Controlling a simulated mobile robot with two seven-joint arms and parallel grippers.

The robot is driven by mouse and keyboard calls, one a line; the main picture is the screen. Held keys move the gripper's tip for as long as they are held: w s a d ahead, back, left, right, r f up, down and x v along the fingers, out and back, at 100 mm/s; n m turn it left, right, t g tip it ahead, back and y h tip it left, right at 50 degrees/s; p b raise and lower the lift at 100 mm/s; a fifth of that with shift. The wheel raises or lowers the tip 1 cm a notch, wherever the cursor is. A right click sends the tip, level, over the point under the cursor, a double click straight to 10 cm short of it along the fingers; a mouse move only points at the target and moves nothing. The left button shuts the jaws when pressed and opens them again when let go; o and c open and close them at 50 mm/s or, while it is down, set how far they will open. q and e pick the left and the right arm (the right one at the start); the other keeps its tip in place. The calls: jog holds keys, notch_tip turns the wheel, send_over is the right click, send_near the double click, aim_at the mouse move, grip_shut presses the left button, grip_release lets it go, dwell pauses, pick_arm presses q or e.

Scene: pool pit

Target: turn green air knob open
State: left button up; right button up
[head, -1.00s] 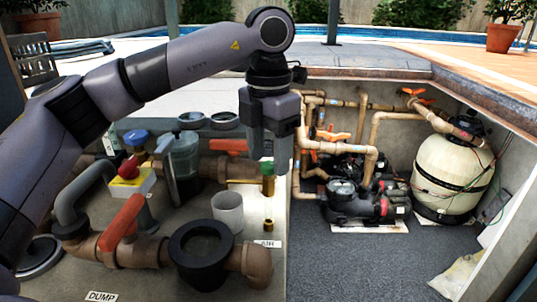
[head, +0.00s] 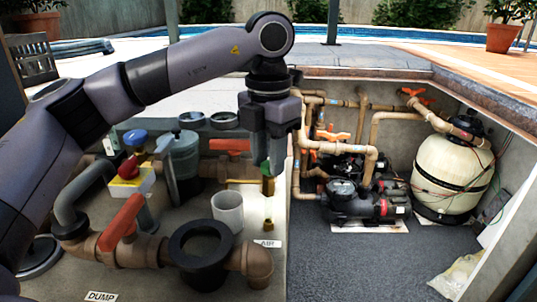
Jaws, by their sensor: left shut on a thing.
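The green air knob (head: 268,185) sits on top of a small brass valve (head: 268,222), behind the "AIR" label (head: 267,243) at the right edge of the panel. My left gripper (head: 267,172) comes down from above, and its fingertips are at the knob. It is shut on the knob, whose upper part the fingers partly hide. My right gripper is not in view.
A white open pipe (head: 227,211) stands just left of the valve. A black ring fitting (head: 201,254) and a red-handled valve (head: 122,223) are nearer. To the right, the pit with a pump (head: 352,200) drops away.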

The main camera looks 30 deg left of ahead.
pick_arm(q)
jog(key=n, duration=1)
jog(key=shift+n, duration=0.3)
jog(key=n, duration=0.5)
jog(key=shift+r+n+b, duration=0.1)
jog(key=shift+n+b, duration=0.2)
jog(key=shift+n, duration=2.1)
jog(key=o, duration=1.1)
jog(key=shift+c, duration=0.2)
